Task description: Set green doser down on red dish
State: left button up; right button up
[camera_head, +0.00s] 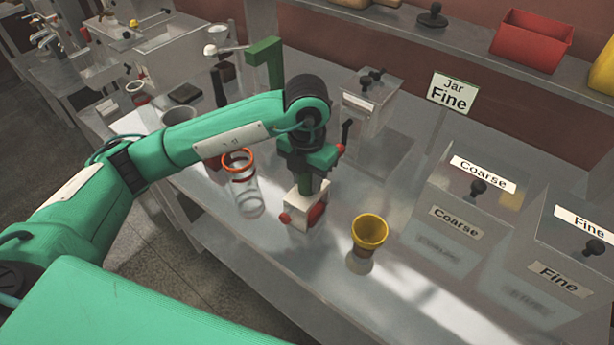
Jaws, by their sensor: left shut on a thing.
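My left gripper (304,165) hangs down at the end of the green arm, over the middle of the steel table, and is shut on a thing. Below this is a white block with red parts (305,206). I cannot tell whether the red there belongs to the red dish, or whether block and table touch. No separate red dish shows clearly. My right gripper is not in view.
A clear jar with an orange rim (243,189) stands left of the gripper, a yellow cup (370,232) to its right. Steel boxes marked Coarse (462,205) and Fine (570,245) fill the right. A green stand (265,60) is behind. The front table edge is near.

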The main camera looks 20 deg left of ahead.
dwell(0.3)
pick_arm(q)
jog(key=shift+f, duration=0.15)
dwell(0.4)
jog(key=o, duration=1)
jog(key=shift+o, duration=0.8)
notch_tip(320, 180, up, 12)
jog(key=shift+b, duration=1)
jog(key=shift+r, duration=0.9)
jog(key=shift+s+f, duration=0.1)
